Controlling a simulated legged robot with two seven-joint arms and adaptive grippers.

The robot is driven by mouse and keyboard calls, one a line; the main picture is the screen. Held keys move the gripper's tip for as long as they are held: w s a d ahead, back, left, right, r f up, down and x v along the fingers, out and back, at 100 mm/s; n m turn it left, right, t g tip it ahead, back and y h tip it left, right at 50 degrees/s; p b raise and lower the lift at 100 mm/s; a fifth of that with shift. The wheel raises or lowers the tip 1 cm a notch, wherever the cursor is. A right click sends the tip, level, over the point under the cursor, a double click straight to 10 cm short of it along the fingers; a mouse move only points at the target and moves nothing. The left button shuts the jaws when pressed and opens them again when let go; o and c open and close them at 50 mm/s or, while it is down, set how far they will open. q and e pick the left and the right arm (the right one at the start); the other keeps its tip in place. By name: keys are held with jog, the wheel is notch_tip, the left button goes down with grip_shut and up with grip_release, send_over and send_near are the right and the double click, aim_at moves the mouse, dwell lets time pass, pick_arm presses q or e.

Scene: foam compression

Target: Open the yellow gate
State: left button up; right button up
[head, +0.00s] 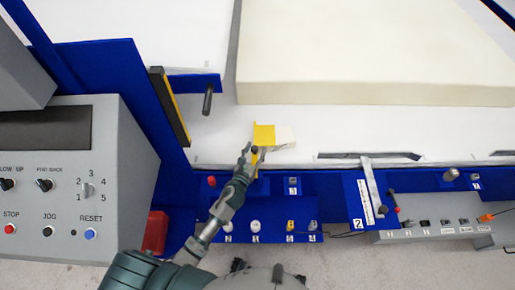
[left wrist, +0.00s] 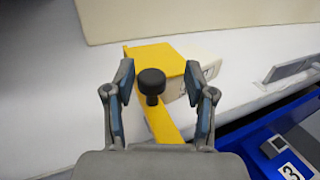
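The yellow gate (head: 264,135) is a small bent yellow plate at the front edge of the white table, beside a small cream block (head: 286,137). In the left wrist view the gate (left wrist: 160,60) has a flat top and a yellow strip running down towards me, with a round black knob (left wrist: 152,82) standing on it. My left gripper (head: 253,152) is at the gate's near side. In the left wrist view its fingers (left wrist: 160,72) are apart, one on each side of the knob, with visible gaps. My right gripper is not in view.
A large cream foam block (head: 375,50) lies behind the gate. A grey control panel (head: 70,190) and blue frame stand left. A blue panel with knobs (head: 270,213) runs below the gate, with a metal lever (head: 371,185) to the right.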

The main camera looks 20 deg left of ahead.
pick_arm(q)
jog(key=shift+w+a+r, duration=0.1)
jog(key=shift+w+a, duration=0.05)
jog(key=shift+w, duration=0.2)
jog(key=shift+w+a+f, duration=0.3)
jog(key=shift+w+a, duration=0.05)
jog(key=shift+a, duration=0.35)
jog(key=shift+s+d+r, duration=0.15)
jog(key=shift+d+r, duration=0.05)
jog(key=shift+d, duration=0.5)
jog(key=c, duration=0.9)
jog(key=shift+d, duration=0.1)
grip_shut()
jog(key=shift+a, duration=0.3)
jog(key=shift+r, duration=0.15)
jog(key=shift+d+r+p, duration=0.15)
jog(key=shift+r+p, duration=0.05)
jog(key=shift+p, duration=0.25)
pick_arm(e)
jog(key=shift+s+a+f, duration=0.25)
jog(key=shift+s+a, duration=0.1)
